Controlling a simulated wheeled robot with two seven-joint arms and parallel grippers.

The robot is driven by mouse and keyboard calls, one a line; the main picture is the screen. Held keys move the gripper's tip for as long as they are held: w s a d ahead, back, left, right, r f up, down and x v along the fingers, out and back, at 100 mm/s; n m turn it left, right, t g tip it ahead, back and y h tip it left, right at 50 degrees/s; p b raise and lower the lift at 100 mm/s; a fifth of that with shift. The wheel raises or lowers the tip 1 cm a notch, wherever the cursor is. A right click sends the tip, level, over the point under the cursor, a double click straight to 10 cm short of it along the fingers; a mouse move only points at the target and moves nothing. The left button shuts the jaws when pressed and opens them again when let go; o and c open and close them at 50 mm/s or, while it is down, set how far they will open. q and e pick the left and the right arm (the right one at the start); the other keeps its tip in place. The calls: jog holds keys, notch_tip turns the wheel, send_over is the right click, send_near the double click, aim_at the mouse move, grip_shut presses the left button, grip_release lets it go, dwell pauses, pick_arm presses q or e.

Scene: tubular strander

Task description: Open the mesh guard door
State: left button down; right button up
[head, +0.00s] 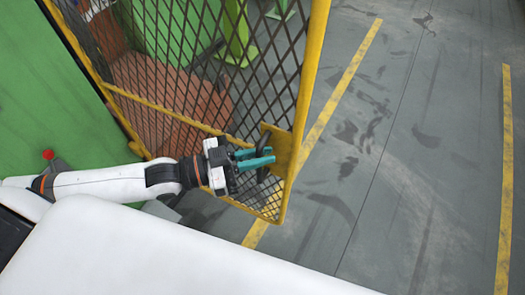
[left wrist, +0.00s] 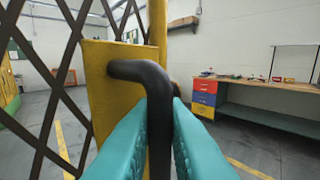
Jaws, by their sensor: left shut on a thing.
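The mesh guard door (head: 205,70) has a yellow frame and dark diamond mesh. In the head view it stands at an angle, its free edge toward the right, over the grey floor. A black bent handle (left wrist: 142,72) is fixed to a yellow plate (head: 283,150) at that edge; it also shows in the head view (head: 262,163). My left gripper (head: 262,158) has teal fingers and is shut on the handle. In the left wrist view the fingers (left wrist: 160,140) lie on both sides of the handle's vertical bar. My right gripper is not in view.
A green machine panel (head: 45,90) stands at the left, with a red knob (head: 47,154) near its bottom. Open grey floor (head: 410,150) with yellow lines lies right of the door. A workbench with coloured drawers (left wrist: 204,98) stands farther off in the left wrist view.

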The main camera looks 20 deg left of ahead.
pick_arm(q)
jog(key=shift+r, duration=0.1)
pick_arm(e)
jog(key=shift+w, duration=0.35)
pick_arm(q)
jog(key=c, duration=1.5)
grip_release()
jog(key=p+v, duration=0.1)
jog(key=v, duration=1.1)
jog(key=shift+p, duration=0.4)
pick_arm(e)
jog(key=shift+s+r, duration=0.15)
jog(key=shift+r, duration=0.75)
